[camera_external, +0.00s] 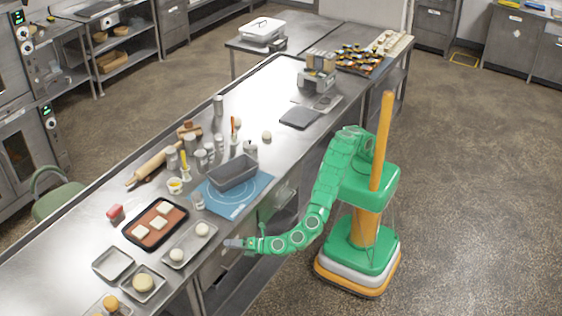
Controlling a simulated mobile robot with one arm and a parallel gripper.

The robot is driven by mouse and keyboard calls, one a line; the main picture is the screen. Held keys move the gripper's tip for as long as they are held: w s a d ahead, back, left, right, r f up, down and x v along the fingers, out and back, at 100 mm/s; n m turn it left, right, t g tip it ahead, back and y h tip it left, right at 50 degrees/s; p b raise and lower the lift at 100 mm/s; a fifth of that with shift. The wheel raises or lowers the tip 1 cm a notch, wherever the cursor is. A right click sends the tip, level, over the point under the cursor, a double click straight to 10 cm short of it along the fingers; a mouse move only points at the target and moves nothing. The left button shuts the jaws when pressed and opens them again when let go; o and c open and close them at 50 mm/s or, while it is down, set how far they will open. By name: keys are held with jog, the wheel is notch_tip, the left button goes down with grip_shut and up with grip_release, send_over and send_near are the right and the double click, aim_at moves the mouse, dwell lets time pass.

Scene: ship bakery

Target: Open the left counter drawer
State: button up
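The long steel counter (70,262) runs diagonally across the view. A drawer front (212,266), which looks like the left counter drawer, sits under the counter edge, partly hidden by my gripper and arm. It looks flush with the counter, though its handle cannot be made out. My gripper (230,243) is at the counter's front edge, just above and in front of that drawer front. Its fingers are too small to tell whether they are open or shut, and I cannot tell whether they touch anything. Another drawer front (279,197) shows farther right, behind my arm.
A tray with two dough balls (178,257) lies on the counter near my gripper. A blue mat (251,201) holds a dark loaf pan (232,173). A lower shelf (240,291) runs under the counter. The floor (470,210) right of my base is clear.

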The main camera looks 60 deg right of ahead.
jog(key=d+f+m+h, duration=0.3)
jog(key=f+m, duration=0.2)
jog(key=f, duration=0.5)
jog(key=m+h, duration=0.4)
jog(key=m, duration=0.1)
send_near(238, 258)
jog(key=w+f, duration=0.1)
jog(key=w, duration=0.2)
jog(key=shift+w+d+f, duration=0.1)
jog(key=shift+w+f, duration=0.15)
jog(key=shift+w, duration=0.95)
jog(key=shift+w+d+f, duration=0.1)
jog(key=shift+w+f, duration=0.1)
jog(key=shift+w, duration=0.95)
jog(key=shift+w+f, duration=0.25)
jog(key=shift+w, duration=0.95)
jog(key=shift+c, duration=0.2)
grip_shut()
